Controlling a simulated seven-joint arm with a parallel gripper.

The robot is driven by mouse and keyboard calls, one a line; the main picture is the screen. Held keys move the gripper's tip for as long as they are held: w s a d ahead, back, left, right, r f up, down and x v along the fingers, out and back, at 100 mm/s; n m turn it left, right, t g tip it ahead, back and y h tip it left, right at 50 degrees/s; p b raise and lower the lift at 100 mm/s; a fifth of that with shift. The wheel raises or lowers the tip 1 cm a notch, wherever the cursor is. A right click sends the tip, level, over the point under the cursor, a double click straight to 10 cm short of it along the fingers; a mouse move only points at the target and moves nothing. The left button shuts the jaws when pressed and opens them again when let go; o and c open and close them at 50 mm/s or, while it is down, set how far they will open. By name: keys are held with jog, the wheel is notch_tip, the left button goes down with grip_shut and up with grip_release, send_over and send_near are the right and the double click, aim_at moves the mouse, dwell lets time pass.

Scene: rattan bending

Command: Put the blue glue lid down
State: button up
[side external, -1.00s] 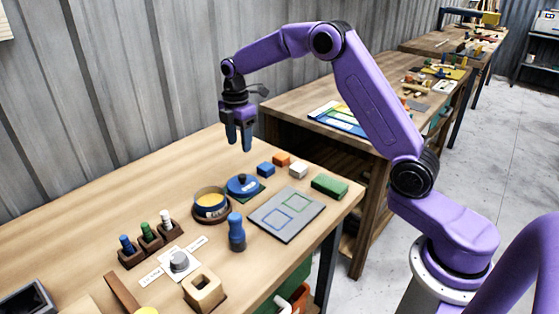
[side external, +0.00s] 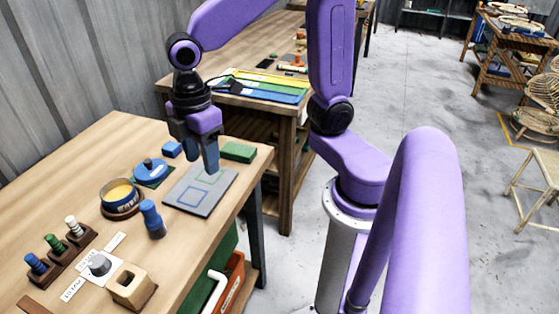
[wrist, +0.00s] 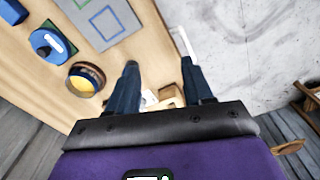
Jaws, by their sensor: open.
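The blue glue lid (side external: 151,169), a round disc with a dark knob, lies on a small green square (side external: 166,179) on the workbench. The lid also shows at the upper left of the wrist view (wrist: 44,43). The open glue pot (side external: 121,198), with yellow glue inside, stands just in front of it on the left. My gripper (side external: 201,160) is open and empty, right of the lid and apart from it, above the back of the grey board. In the wrist view, the two fingers (wrist: 158,64) are spread with nothing between them.
The grey board (side external: 201,190) with outlined squares lies right of the lid. A green block (side external: 239,152) and a blue block (side external: 172,149) are near my gripper. A blue handled tool (side external: 152,219) stands in front. A wooden block with a square hole (side external: 132,287) is at the near edge.

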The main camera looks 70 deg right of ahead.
jog(key=s+d+f+m, duration=0.1)
jog(key=s+d, duration=0.1)
jog(key=s, duration=0.5)
jog(key=s+d+f, duration=0.1)
jog(key=s+d, duration=0.2)
jog(key=s, duration=0.4)
jog(key=shift+d+m, duration=0.15)
jog(key=shift+m, duration=0.25)
